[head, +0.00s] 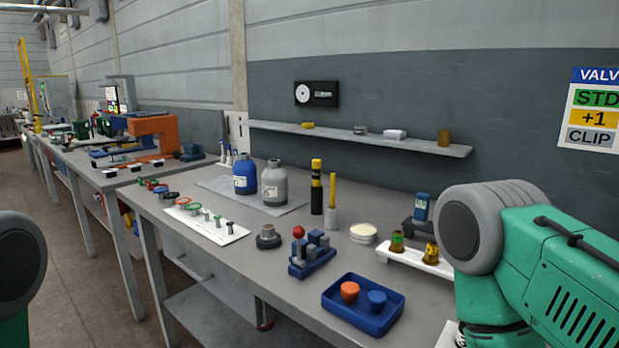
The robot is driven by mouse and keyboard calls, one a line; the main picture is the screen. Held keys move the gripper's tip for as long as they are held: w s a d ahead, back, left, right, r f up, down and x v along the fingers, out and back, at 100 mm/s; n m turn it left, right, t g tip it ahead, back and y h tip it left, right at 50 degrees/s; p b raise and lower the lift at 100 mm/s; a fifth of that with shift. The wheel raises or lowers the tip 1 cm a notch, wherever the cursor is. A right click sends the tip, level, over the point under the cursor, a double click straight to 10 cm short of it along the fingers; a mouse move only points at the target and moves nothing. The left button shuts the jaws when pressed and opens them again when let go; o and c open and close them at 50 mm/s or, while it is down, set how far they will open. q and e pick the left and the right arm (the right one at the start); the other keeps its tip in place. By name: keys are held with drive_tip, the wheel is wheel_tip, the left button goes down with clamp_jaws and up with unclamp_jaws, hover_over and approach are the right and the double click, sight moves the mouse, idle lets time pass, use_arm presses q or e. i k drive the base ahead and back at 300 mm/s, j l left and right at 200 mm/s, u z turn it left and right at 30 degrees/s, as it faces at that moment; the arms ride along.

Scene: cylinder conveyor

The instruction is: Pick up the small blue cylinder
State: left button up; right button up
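A small blue piece (376,300), round and cup-like, sits in a blue tray (335,302) at the front of the grey workbench. A similar orange piece (349,291) is left of it in the same tray. A blue item with a pale label (421,206) stands farther back, near my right arm. A larger blue bottle (245,176) stands beside a grey bottle (274,184) at the back. I cannot tell for certain which is the small blue cylinder. Part of my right arm fills the right side, and a bit of my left arm shows at the left edge. Neither gripper shows.
A blue holder with a red knob (312,258) stands left of the tray. A white rack (408,258) holds two small brownish jars. A white strip (208,224) carries small parts. A wall shelf (360,138) runs above. The floor left of the bench is clear.

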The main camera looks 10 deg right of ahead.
sight(245, 181)
drive_tip(key=i+j+z, duration=0.15)
drive_tip(key=j+z, duration=0.65)
drive_tip(key=z, duration=0.15)
drive_tip(key=j+z, duration=0.95)
drive_tip(key=k+l, duration=0.05)
drive_tip(key=l, duration=0.05)
